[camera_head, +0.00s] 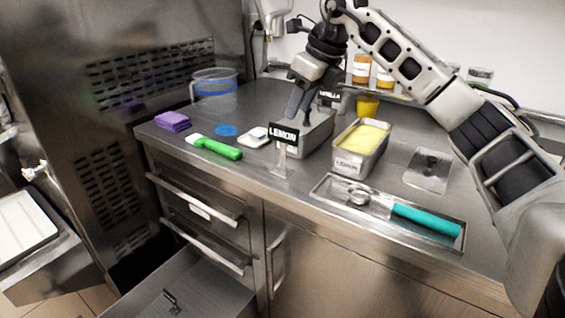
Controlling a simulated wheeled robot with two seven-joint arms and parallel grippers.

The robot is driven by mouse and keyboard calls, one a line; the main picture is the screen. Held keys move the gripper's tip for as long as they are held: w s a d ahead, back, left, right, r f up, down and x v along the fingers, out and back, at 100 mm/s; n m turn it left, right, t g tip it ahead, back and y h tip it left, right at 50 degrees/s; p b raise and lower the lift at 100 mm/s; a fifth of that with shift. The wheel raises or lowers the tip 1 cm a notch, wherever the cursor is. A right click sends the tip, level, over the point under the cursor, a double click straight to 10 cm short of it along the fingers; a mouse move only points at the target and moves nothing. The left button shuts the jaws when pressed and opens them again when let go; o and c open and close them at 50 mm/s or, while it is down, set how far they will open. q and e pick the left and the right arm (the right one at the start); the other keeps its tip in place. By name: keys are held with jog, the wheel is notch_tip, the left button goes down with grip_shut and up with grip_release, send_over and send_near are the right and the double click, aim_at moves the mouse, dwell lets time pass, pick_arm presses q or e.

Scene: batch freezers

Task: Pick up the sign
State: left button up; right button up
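A black sign with white letters reading LEMON (284,134) stands upright on a thin pale stand near the counter's front edge. The gap between the fingers is too small to judge. A second dark sign reading VANILLA (330,96) stands farther back, partly hidden by my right gripper and arm. My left gripper is not in view.
A steel pan of yellow ice cream labelled LEMON (347,163) stands right of the sign. A tray (326,193) holds a teal-handled scoop (426,220). A green-handled spatula (217,148), a white scale-like item (253,137) and purple cloths (173,121) lie left. An open drawer (205,285) is below.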

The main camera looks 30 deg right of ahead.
aim_at(283, 138)
jog(key=x, duration=0.5)
jog(key=shift+w+a+f, duration=0.1)
jog(key=shift+f, duration=0.05)
jog(key=shift+a+x, duration=0.15)
jog(key=shift+x, duration=1.2)
jog(key=shift+a+x, duration=0.2)
jog(key=shift+x, duration=1.2)
jog(key=shift+c, duration=0.3)
grip_shut()
